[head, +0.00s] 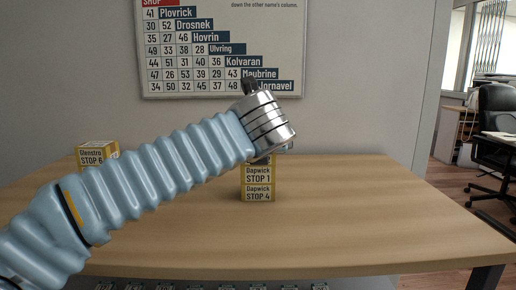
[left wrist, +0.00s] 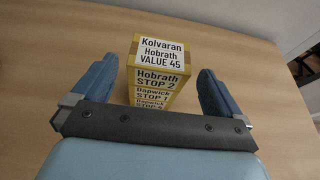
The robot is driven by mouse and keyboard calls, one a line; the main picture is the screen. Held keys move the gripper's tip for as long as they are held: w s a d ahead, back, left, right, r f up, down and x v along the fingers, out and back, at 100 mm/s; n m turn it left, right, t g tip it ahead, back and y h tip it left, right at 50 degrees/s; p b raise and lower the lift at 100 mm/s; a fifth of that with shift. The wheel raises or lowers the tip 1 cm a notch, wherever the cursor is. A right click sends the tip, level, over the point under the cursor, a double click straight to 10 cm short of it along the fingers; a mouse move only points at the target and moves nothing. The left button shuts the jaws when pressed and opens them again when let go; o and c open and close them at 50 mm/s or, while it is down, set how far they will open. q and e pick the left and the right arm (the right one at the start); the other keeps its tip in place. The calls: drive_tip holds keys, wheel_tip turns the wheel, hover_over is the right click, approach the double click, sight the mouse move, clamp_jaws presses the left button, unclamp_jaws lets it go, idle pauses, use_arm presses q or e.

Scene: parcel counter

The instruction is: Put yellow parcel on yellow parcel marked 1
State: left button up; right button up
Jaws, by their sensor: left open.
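A stack of yellow parcels stands on the table. In the head view the parcel reading Dapwick STOP 1 (head: 258,175) rests on one reading Dapwick STOP 4 (head: 258,193). In the left wrist view a parcel reading Hobrath STOP 2 (left wrist: 157,84) lies on top of the STOP 1 parcel (left wrist: 152,95). Its top face reads Kolvaran, Hobrath, VALUE 45. My left gripper (left wrist: 158,72) is open, with one finger on each side of the stack's top and a visible gap at both sides. In the head view my arm hides most of the top parcel. My right gripper is not in view.
Another yellow parcel (head: 97,154) reading Glenstro STOP 6 stands at the left on the table (head: 360,195), partly behind my left arm. A sign (head: 215,50) with numbers and names hangs on the wall. The table right of the stack is clear.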

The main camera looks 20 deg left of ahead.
use_arm(q)
drive_tip(key=v, duration=0.6)
